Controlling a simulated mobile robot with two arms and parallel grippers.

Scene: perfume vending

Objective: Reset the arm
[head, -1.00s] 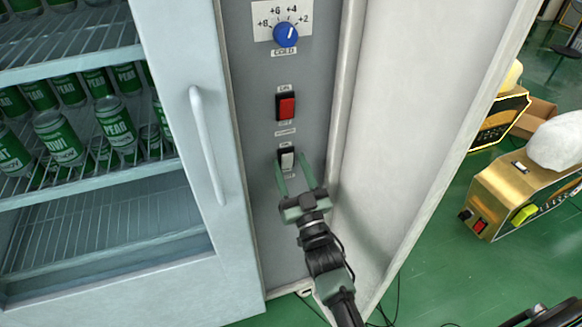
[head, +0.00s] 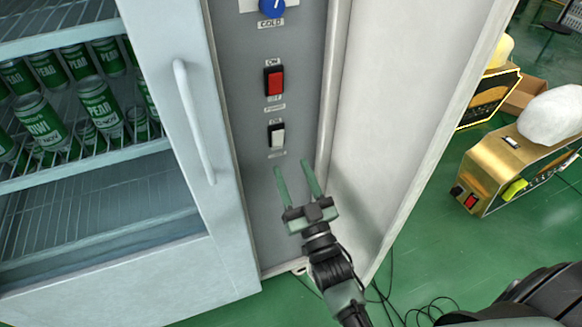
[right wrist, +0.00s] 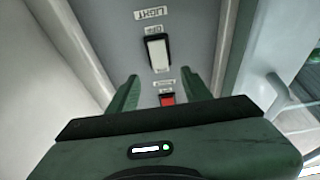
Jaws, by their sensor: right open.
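My right gripper (head: 294,166) is open and empty in front of the grey control panel (head: 245,200), below the white rocker switch (head: 277,134). In the head view its fingertips are apart from the switch. In the right wrist view the gripper (right wrist: 163,86) shows its two green fingers spread, with the white switch (right wrist: 157,53) and the red switch (right wrist: 167,99) seen beyond. My left gripper is not in view.
A fridge door handle (head: 194,120) stands left of the panel, with green cans (head: 100,104) behind the door. An open white panel door (head: 400,110) is close on the right. A gold machine (head: 515,165) and cables (head: 395,305) are on the green floor.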

